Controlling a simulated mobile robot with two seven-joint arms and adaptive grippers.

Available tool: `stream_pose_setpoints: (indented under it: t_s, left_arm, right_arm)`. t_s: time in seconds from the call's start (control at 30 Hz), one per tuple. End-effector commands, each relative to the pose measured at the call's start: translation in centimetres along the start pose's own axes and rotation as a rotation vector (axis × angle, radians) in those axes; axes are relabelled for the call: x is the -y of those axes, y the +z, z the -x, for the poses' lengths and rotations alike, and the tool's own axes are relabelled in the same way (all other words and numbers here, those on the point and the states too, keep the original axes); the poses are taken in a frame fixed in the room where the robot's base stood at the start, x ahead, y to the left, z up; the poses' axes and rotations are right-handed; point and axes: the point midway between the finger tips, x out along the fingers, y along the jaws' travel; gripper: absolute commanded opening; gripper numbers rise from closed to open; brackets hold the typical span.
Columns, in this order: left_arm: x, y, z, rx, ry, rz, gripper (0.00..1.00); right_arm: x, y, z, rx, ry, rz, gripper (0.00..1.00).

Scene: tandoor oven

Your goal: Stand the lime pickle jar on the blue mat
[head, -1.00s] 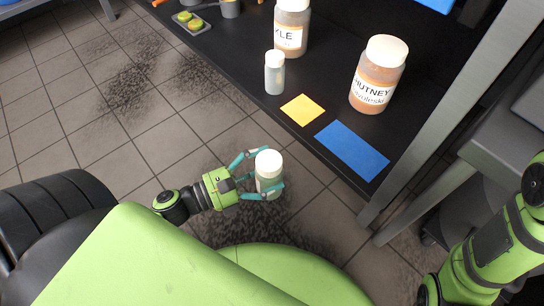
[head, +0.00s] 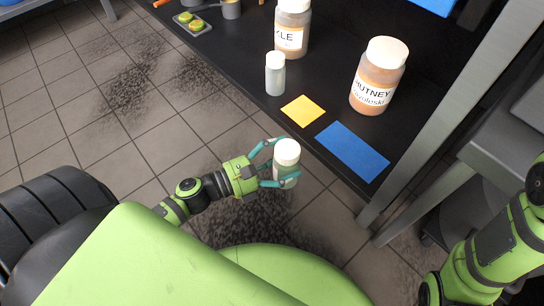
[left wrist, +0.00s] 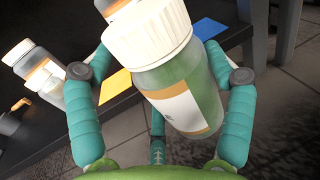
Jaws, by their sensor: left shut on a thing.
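My left gripper (head: 277,172) is shut around a small jar (head: 286,158) with a white lid and greenish contents. It holds the jar roughly upright over the floor, just off the front edge of the black table. In the left wrist view the jar (left wrist: 182,92) sits between the teal fingers, its label partly turned away, so I cannot read it fully. The blue mat (head: 352,150) lies bare on the table near its front edge, to the right of the gripper. It shows partly behind the jar in the left wrist view (left wrist: 208,28). My right gripper is out of view.
A yellow mat (head: 303,111) lies left of the blue one. A large chutney jar (head: 377,78) stands behind the blue mat. A small white-lidded jar (head: 275,75) and another large jar (head: 292,28) stand further back. A grey table post (head: 440,110) rises at the right.

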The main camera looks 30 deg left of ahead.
Motion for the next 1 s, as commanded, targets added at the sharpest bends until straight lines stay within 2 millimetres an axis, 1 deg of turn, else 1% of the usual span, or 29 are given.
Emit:
stream_pose_setpoints:
  t_s: [0.03, 1.0]
  left_arm:
    - [-0.2, 0.3, -0.7, 0.006, -0.002, -0.003, 0.28]
    - [-3.1, 0.3, -11.6, 0.006, -0.001, -0.002, 0.28]
  right_arm:
    - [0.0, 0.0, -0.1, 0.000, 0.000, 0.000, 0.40]
    - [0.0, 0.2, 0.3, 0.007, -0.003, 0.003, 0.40]
